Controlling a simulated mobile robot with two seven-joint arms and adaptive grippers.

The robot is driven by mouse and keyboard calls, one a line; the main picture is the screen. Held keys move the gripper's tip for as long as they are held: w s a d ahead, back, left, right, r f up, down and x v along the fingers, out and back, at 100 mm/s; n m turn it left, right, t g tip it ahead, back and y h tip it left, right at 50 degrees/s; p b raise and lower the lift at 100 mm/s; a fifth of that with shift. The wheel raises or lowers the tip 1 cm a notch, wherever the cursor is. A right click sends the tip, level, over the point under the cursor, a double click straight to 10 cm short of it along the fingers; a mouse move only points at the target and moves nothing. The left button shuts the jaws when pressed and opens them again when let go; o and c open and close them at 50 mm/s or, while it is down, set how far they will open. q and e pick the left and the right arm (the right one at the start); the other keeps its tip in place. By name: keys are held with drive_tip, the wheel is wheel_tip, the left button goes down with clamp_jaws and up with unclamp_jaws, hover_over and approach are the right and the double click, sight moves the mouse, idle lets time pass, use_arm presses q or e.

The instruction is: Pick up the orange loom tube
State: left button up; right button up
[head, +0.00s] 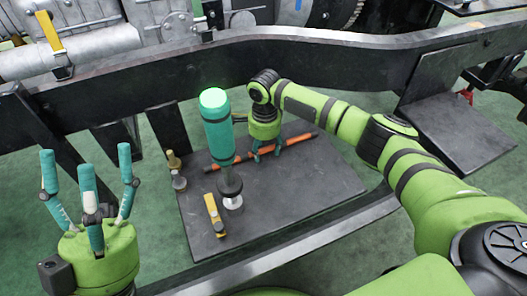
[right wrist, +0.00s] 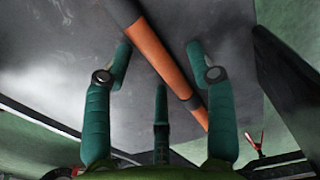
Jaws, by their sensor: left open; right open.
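The orange loom tube (head: 283,146) lies on the dark grey plate (head: 315,190), slanting up to the right, with dark bands along it. It also shows in the right wrist view (right wrist: 165,60), running diagonally between the open fingers. My right gripper (head: 267,152) is above the tube, pointing down, its fingers spread around it. In the right wrist view the right gripper (right wrist: 158,75) is open and nothing is clasped. My left gripper (head: 90,165) is open and empty, fingers up, at the far left, away from the plate.
A green-topped cylindrical tool (head: 217,128) stands upright left of the right gripper. A yellow-and-black tool (head: 214,214) and small brass fittings (head: 176,168) are on the plate. A dark chassis rail (head: 180,75) runs behind. The plate's right part is clear.

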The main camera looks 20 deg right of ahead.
clamp_jaws()
drive_tip(key=shift+r, duration=0.1)
